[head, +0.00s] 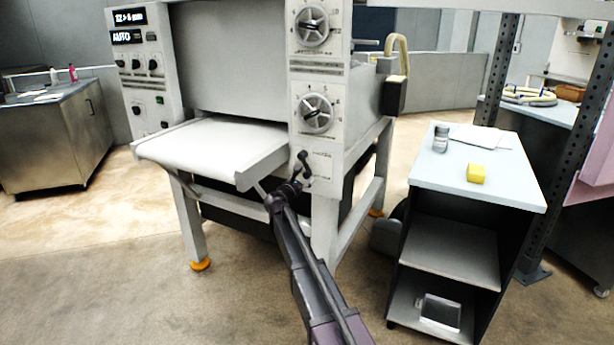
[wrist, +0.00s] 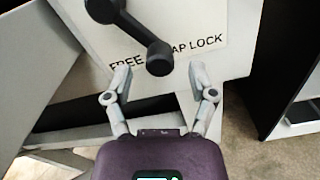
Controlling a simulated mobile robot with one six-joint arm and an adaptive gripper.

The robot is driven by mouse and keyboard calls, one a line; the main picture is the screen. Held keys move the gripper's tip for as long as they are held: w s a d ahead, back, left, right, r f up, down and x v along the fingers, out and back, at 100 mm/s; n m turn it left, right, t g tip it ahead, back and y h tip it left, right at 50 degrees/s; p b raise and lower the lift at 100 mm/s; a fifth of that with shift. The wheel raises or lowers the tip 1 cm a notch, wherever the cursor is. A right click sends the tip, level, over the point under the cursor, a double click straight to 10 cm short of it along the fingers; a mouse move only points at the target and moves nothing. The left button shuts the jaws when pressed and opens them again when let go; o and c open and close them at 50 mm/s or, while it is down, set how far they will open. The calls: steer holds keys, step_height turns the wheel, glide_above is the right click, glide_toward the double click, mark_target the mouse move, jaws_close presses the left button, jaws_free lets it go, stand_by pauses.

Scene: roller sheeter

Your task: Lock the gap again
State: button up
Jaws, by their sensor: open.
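The gap lock lever is a black crank arm with a round knob (wrist: 159,58) on a pale machine panel. In the wrist view it slants from its pivot at upper left down to the knob, which lies between the printed words "FREE" and "GAP LOCK" and covers part of the lettering. In the head view the lever (head: 303,160) is small, low on the sheeter's right post. My gripper (wrist: 160,76) is open, its two fingertips left and right of the knob and slightly below it. No contact is visible. My gripper (head: 297,184) is just below the lever in the head view.
Two dials (head: 317,113) sit above the lever on the same post. The sheeter's white feed table (head: 215,143) juts out left of my arm. A small cabinet (head: 440,178) with a yellow block (head: 475,173) and a jar (head: 440,138) stands right. Floor in front is clear.

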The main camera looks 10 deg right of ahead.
mark_target(306, 176)
steer(key=shift+x, duration=1.55)
jaws_close()
